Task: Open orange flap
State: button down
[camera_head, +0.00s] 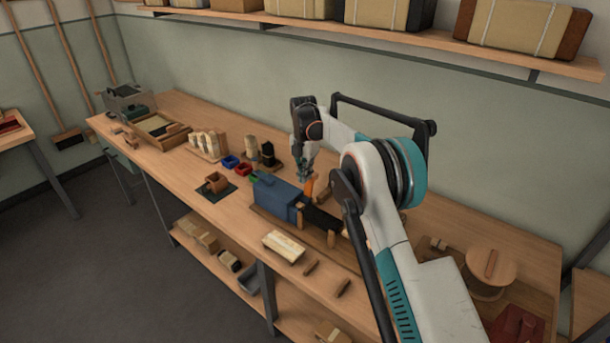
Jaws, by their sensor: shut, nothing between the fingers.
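The orange flap (309,187) is a small upright piece at the right end of a blue machine (275,196) on the workbench. My gripper (303,178) is shut and empty. It points down at the flap's upper left, close to it. I cannot tell whether they touch. The arm comes in from the lower right. The flap is small in this view, and I cannot tell how far it is open.
The workbench (450,230) also holds red, blue and green bins (230,161), bristle bundles (207,144) and a pale block (284,246) at the front. A round wooden piece (489,268) stands at the right. A loaded shelf (400,37) runs along the wall above.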

notch_tip(320, 180, up, 12)
jog(key=s+d+r+m+t+b, duration=0.1)
jog(key=s+d+r+m, duration=0.4)
jog(key=s+r, duration=0.2)
jog(key=s+d+r+m+t+b, duration=0.1)
jog(key=s+d+r+m+t, duration=0.1)
jog(key=s+d+r+m, duration=0.4)
jog(key=s+d+r+m+t, duration=0.1)
jog(key=s+d+m, duration=0.15)
jog(key=s, duration=0.55)
jog(key=s+d+r+m, duration=0.15)
jog(key=s+m, duration=0.25)
jog(key=s, duration=0.4)
jog(key=s+d+f+m+t+b, duration=0.1)
jog(key=s+d+f+m, duration=0.2)
jog(key=s, duration=0.7)
jog(key=s+d+f+m+t+b, duration=0.1)
jog(key=s+d+f+m+t, duration=0.1)
jog(key=s+f+m, duration=0.6)
notch_tip(320, 180, down, 2)
jog(key=s, duration=0.2)
jog(key=shift+s+d, duration=0.3)
jog(key=shift+d, duration=0.1)
